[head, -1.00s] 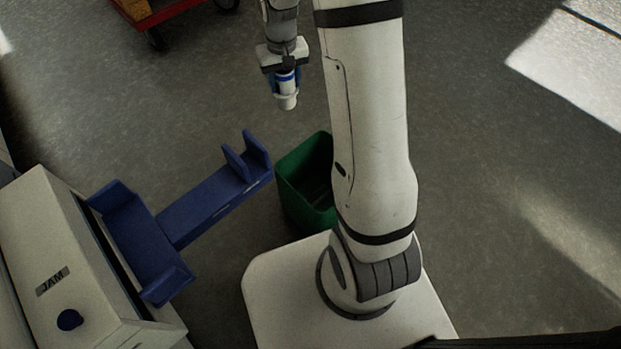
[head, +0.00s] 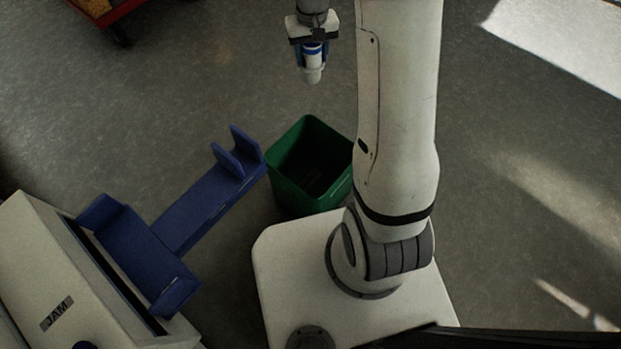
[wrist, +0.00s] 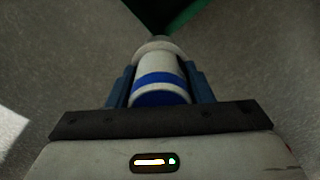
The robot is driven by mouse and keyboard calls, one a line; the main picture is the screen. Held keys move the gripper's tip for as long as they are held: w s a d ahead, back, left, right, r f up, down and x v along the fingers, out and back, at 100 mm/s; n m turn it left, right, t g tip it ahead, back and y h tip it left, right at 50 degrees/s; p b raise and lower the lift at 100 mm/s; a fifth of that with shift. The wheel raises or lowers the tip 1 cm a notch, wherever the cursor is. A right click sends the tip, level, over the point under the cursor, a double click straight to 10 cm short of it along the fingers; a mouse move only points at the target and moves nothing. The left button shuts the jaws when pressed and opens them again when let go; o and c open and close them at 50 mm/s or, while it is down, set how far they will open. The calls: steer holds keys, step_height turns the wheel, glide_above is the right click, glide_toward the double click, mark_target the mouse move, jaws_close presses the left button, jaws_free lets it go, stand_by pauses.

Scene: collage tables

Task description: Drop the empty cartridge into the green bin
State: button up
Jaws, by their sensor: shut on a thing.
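The cartridge (head: 312,68) is white with a blue band and hangs nozzle-down in my gripper (head: 311,56). In the wrist view the cartridge (wrist: 160,78) sits between the two blue fingers of my gripper (wrist: 160,92), which are shut on it. The green bin (head: 290,192) stands on the floor, open at the top, and its inside looks dark and empty. In the head view the cartridge appears above and beyond the bin in the picture. A green edge of the bin (wrist: 186,14) shows at the top of the wrist view.
A white machine marked JAM (head: 50,270) stands at the lower left. Its blue cradle arm (head: 205,205) reaches close to the bin's left side. A red cart (head: 108,12) is at the top left. Open floor (head: 200,90) lies behind the bin.

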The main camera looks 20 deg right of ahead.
steer(key=s+f+n+b, duration=0.1)
steer(key=s+f+b, duration=0.4)
steer(key=f, duration=0.7)
steer(key=s+f+n+b, duration=0.2)
steer(key=s+f+b, duration=0.3)
steer(key=f, duration=0.6)
steer(key=shift+a+f, duration=0.2)
steer(key=shift+f, duration=0.2)
steer(key=shift+s, duration=0.1)
steer(key=o, duration=1.1)
steer(key=shift+o, duration=0.2)
step_height(320, 180, up, 8)
steer(key=p, duration=0.3)
